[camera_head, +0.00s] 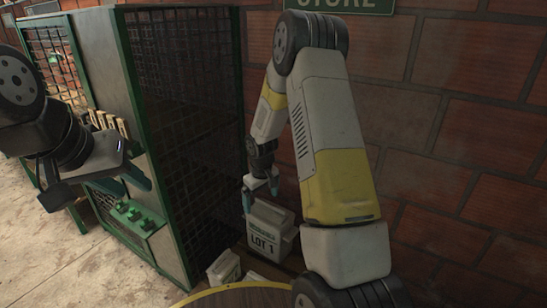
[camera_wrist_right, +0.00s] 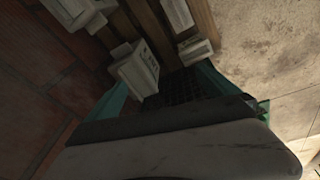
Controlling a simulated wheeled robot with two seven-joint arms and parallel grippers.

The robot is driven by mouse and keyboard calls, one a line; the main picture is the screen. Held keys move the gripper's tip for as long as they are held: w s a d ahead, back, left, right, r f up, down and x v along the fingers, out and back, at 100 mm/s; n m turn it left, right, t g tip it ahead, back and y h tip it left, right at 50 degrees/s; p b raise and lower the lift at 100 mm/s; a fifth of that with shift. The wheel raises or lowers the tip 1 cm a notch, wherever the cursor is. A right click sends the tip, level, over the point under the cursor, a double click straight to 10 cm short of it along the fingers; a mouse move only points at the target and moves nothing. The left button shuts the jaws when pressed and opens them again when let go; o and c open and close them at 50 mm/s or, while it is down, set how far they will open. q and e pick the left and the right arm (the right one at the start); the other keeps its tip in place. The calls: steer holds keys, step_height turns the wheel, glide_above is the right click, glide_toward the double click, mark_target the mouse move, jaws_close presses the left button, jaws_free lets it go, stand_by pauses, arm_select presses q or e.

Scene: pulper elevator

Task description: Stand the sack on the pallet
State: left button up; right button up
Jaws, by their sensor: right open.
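A pale grey sack marked LOT 1 (camera_head: 268,231) stands against the brick wall in the head view. My right gripper (camera_head: 262,189) hangs just above it, fingers down. In the right wrist view, a pale block with a dark label (camera_wrist_right: 138,70), apparently this sack, sits close to the left finger of my open right gripper (camera_wrist_right: 164,78). I cannot tell whether they touch. Wooden slats (camera_wrist_right: 148,22), which look like the pallet, lie beyond. My left gripper (camera_head: 94,187) is open and empty at the left, in front of the cage.
Smaller pale blocks (camera_head: 223,268) stand nearer the cage; others (camera_wrist_right: 194,50) show in the right wrist view. A green-framed mesh cage (camera_head: 190,120) stands close on the left, the brick wall (camera_head: 440,150) on the right. A round wooden top (camera_head: 240,297) is in front. Floor (camera_head: 50,245) is clear at left.

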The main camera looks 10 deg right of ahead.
steer(key=s+r+m+t, duration=0.1)
steer(key=s+r, duration=0.3)
steer(key=r, duration=0.4)
steer(key=s+d+r+m+y, duration=0.1)
steer(key=s+r, duration=0.2)
steer(key=r, duration=0.5)
steer(key=s+r+m+t, duration=0.1)
steer(key=s+r, duration=0.3)
steer(key=r, duration=0.4)
steer(key=s+r+m+t, duration=0.1)
steer(key=s+r, duration=0.2)
steer(key=s, duration=0.5)
steer(key=s+a+r+t+y, duration=0.1)
steer(key=s+r, duration=0.3)
steer(key=s, duration=0.5)
steer(key=shift+r+m, duration=0.3)
steer(key=shift+m, duration=0.1)
